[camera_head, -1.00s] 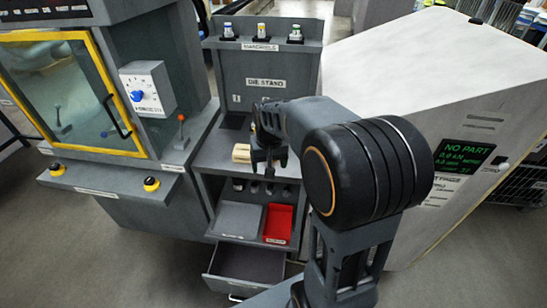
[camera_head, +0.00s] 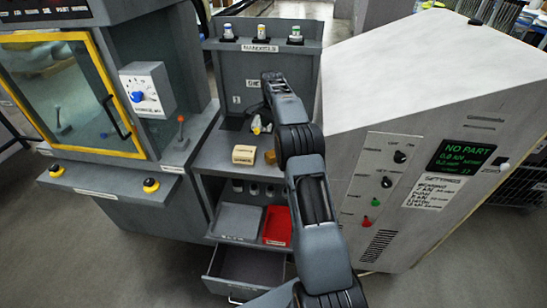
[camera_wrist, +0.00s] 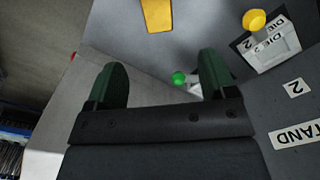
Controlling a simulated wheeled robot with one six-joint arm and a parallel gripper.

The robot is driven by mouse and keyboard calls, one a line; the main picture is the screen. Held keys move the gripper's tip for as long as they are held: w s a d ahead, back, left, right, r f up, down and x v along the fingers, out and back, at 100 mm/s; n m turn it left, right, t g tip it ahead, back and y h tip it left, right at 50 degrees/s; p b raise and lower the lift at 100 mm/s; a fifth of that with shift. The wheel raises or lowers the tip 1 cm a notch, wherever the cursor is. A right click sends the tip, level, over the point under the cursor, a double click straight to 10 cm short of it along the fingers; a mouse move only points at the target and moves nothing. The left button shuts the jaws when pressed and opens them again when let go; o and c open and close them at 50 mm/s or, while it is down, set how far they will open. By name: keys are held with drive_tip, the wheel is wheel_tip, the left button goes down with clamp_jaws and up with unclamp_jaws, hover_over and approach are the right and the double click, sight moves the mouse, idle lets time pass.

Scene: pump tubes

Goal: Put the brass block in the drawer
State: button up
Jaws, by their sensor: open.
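The brass block (camera_head: 270,157) is a small golden-brown block on the die stand's shelf, partly hidden by my arm in the head view. In the wrist view it shows as an amber block (camera_wrist: 157,15) at the top edge, beyond my fingers and apart from them. The drawer (camera_head: 245,265) under the stand is pulled out, and its visible inside looks empty. My gripper (camera_wrist: 163,80) is open with nothing between its green fingers. In the head view its fingertips are hidden or too unclear to place.
A cream block (camera_head: 244,154) sits left of the brass block. A grey tray (camera_head: 238,220) and a red tray (camera_head: 277,225) lie above the drawer. A yellow-knobbed die (camera_wrist: 254,20) and a green knob (camera_wrist: 179,78) are near my fingers. A large grey cabinet (camera_head: 400,180) stands right.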

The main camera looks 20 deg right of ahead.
sight(273, 153)
drive_tip(key=shift+m, duration=0.3)
wheel_tip(273, 153, down, 8)
drive_tip(key=shift+f+p, duration=0.25)
drive_tip(key=shift+p, duration=0.1)
drive_tip(key=shift+s+f+p, duration=0.15)
drive_tip(key=shift+f+p, duration=0.85)
drive_tip(key=shift+f, duration=1.7)
clamp_jaws()
drive_tip(key=shift+d+r, duration=0.1)
